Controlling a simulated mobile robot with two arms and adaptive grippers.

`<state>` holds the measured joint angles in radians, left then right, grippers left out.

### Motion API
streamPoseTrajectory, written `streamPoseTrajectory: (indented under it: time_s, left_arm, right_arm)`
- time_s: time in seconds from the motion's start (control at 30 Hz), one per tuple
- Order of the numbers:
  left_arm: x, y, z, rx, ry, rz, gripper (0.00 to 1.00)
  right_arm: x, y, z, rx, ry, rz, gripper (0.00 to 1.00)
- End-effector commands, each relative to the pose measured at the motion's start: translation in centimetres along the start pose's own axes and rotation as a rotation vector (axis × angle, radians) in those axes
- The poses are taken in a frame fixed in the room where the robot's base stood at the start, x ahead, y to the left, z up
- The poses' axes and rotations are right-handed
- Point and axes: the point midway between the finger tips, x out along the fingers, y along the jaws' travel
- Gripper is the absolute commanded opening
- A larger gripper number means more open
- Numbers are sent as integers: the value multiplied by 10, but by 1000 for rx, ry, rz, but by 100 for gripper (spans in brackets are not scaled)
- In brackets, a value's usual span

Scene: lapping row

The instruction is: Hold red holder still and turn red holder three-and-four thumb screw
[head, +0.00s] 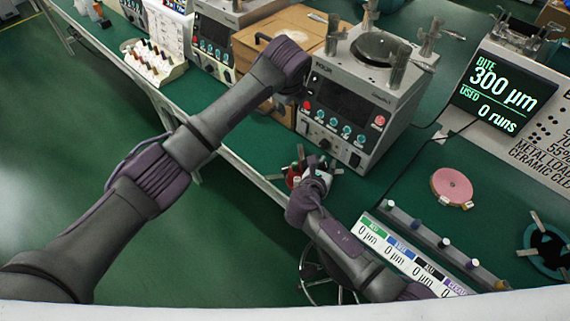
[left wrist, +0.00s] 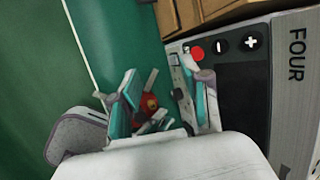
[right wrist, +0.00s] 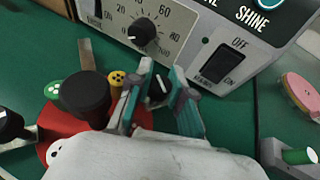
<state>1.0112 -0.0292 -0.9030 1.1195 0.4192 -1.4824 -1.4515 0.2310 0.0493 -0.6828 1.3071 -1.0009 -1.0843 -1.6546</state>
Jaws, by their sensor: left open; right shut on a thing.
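The red holder (head: 291,180) sits on the green bench before the lapping machine, partly hidden by my right gripper (head: 322,168). In the right wrist view the red holder (right wrist: 45,146) shows at lower left, with a large black post (right wrist: 86,94), a green knob and a yellow knob. My right gripper (right wrist: 156,92) is shut on a black thumb screw (right wrist: 158,88) at the holder's right side. In the left wrist view my left gripper (left wrist: 160,80) is open and empty, above the bench. The red holder (left wrist: 149,103) shows small beyond its fingers. The head view hides this gripper.
The lapping machine (head: 345,115) stands right behind the holder. A cardboard box (head: 275,40) is beside it. A pink disc (head: 452,186) and a label rail with colored knobs (head: 430,235) lie to the right. The bench's front edge is close to the holder.

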Motion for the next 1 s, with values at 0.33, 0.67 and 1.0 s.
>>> streamPoseTrajectory:
  time_s: [0.33, 0.67, 1.0]
  left_arm:
    - [-15, 79, -54, 11, 274, 369, 47]
    - [28, 101, -70, 13, 284, 386, 47]
    - [79, 120, -84, 12, 281, 381, 47]
  right_arm:
    - [0, 0, 0, -1, 1, 0, 0]
    - [0, 0, 0, -1, 1, 0, 0]
    - [0, 0, 0, -1, 1, 0, 0]
